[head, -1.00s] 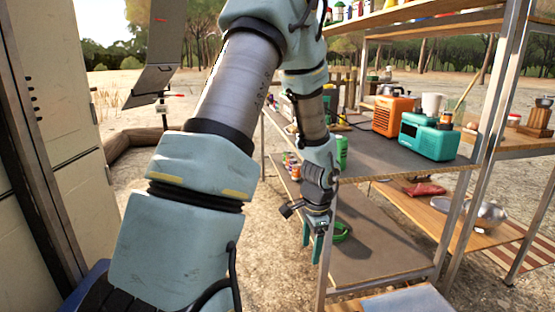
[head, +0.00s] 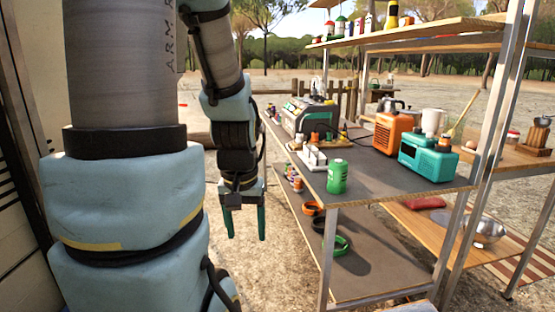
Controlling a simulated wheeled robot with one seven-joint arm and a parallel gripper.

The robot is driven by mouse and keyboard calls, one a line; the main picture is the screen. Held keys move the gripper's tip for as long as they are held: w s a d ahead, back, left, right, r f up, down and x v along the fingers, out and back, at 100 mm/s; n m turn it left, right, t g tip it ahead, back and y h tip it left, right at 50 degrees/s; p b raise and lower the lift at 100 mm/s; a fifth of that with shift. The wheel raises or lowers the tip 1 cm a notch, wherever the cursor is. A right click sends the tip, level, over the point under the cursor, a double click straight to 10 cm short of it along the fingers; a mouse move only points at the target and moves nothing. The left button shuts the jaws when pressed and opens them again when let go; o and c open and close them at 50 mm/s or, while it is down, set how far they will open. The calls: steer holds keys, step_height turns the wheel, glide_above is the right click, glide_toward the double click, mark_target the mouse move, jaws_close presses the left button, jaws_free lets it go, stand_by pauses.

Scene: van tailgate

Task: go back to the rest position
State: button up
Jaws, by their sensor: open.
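My gripper (head: 246,222) hangs pointing down at the end of my arm, left of the metal shelf unit. Its two teal fingers are apart with nothing between them, and the ground shows behind. It is clear of the shelf edge. A green can (head: 337,176) stands upright on the front left corner of the middle shelf (head: 380,180), apart from my gripper. A green ring (head: 338,245) lies on the lower shelf (head: 370,268).
An orange radio-like box (head: 392,133) and a teal one (head: 428,158) stand on the middle shelf. A metal bowl (head: 488,230) sits on a wooden board at right. A pale panel (head: 20,150) stands at far left. Open gravel lies between it and the shelves.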

step_height(320, 180, up, 14)
steer(key=p, duration=1.1)
steer(key=shift+f+p, duration=0.2)
steer(key=shift+p, duration=0.15)
